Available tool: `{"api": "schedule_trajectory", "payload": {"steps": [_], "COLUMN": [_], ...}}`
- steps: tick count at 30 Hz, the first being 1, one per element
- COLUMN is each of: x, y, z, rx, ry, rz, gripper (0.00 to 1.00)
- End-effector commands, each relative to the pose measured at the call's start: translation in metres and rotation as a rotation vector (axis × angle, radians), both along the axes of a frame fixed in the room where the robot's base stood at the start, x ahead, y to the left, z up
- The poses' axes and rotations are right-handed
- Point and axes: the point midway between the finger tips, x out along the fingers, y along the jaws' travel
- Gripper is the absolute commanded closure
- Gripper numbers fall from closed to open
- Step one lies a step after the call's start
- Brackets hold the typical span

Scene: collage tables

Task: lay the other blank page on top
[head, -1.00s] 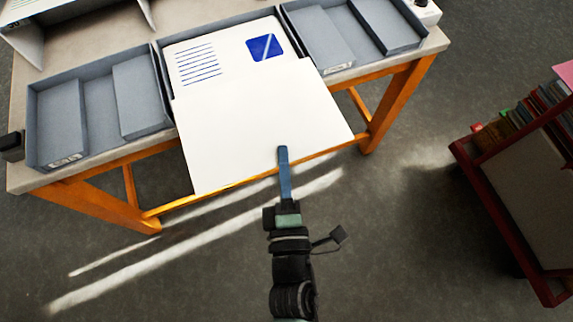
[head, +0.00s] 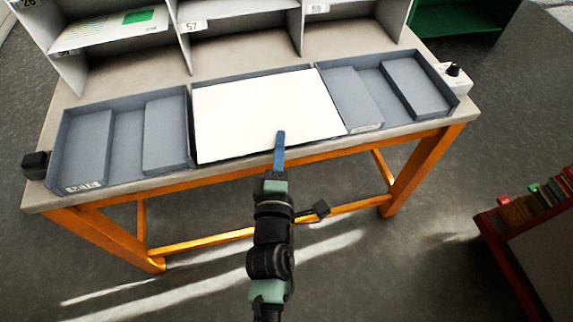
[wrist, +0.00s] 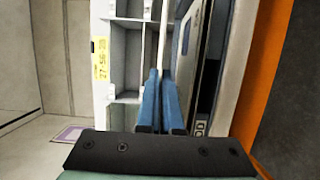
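The blank white page (head: 265,110) covers nearly all of the middle tray (head: 250,73) in the head view. My gripper (head: 280,140) is at the page's front edge with its blue fingers shut on it. In the wrist view the fingers (wrist: 161,100) are close together, and the page (wrist: 166,35) shows edge-on as a thin pale strip between them. I cannot tell whether the page touches the tray or hangs just above it. Whatever lies under the page is hidden.
Grey trays with blocks stand at left (head: 120,150) and right (head: 395,95) on the table (head: 150,75). Shelves (head: 240,35) rise behind. A black device (head: 35,164) sits at the left corner and a white knobbed box (head: 453,78) at the right. A red bookcase (head: 500,240) stands apart at right.

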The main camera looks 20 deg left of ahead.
Motion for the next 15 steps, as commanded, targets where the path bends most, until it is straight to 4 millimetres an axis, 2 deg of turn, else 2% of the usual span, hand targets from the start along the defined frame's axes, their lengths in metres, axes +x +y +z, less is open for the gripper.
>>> {"api": "schedule_trajectory", "payload": {"steps": [5,6,9,15], "x": [0.025,0.025,0.024,0.024], "y": [0.018,0.017,0.016,0.016], "z": [-0.001,-0.012,-0.027,-0.041], "rx": [0.002,0.000,0.000,0.000], "ry": [-0.004,0.001,0.000,-0.001], "rz": [0.002,0.001,0.000,0.000], "gripper": [1.00,1.00,1.00,1.00]}}
